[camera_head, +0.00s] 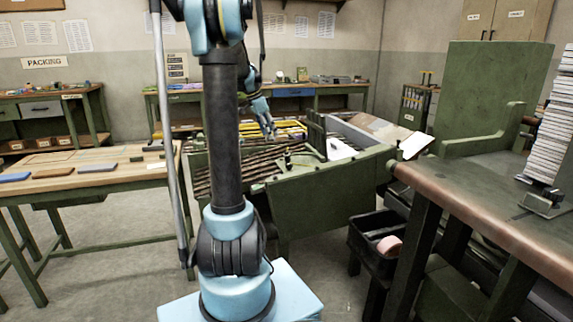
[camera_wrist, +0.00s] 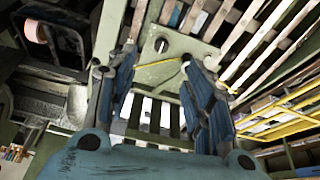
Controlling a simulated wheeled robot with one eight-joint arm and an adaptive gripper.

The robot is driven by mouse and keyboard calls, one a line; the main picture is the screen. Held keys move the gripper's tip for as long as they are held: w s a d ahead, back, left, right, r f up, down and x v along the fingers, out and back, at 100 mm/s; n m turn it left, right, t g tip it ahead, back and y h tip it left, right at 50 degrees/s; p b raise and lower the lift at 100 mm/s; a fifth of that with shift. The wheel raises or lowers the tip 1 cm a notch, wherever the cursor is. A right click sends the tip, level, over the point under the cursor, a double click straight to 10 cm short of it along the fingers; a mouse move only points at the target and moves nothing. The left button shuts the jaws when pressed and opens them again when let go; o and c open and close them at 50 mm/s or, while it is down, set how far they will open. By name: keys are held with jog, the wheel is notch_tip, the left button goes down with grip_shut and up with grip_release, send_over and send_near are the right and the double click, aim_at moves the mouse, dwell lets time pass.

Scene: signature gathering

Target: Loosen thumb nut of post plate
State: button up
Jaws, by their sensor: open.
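My gripper (camera_head: 268,128) is in the air above the green slatted machine (camera_head: 325,190) in the head view. In the wrist view my gripper (camera_wrist: 159,62) is open, its two blue fingers spread apart with nothing between them. Beyond the fingertips lies a pale green plate (camera_wrist: 150,75) with a dark round spot (camera_wrist: 161,45); I cannot tell whether the spot is a hole or a nut. An upright green post (camera_head: 316,132) stands on the machine, right of my gripper in the head view. The thumb nut is too small or hidden to make out for sure.
A wooden-topped table (camera_head: 110,172) with flat blue and grey pieces stands left. A brown-topped bench (camera_head: 500,215) with a tall paper stack (camera_head: 556,125) stands right. A black bin (camera_head: 372,240) holds a pink roll (camera_head: 389,245). Yellow bars (camera_wrist: 280,128) run at the wrist view's right.

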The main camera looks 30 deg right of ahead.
jog(key=d, duration=0.3)
jog(key=m, duration=0.1)
send_near(289, 164)
jog(key=x, duration=0.8)
jog(key=shift+w+f, duration=0.15)
jog(key=shift+f, duration=0.1)
jog(key=c, duration=1.1)
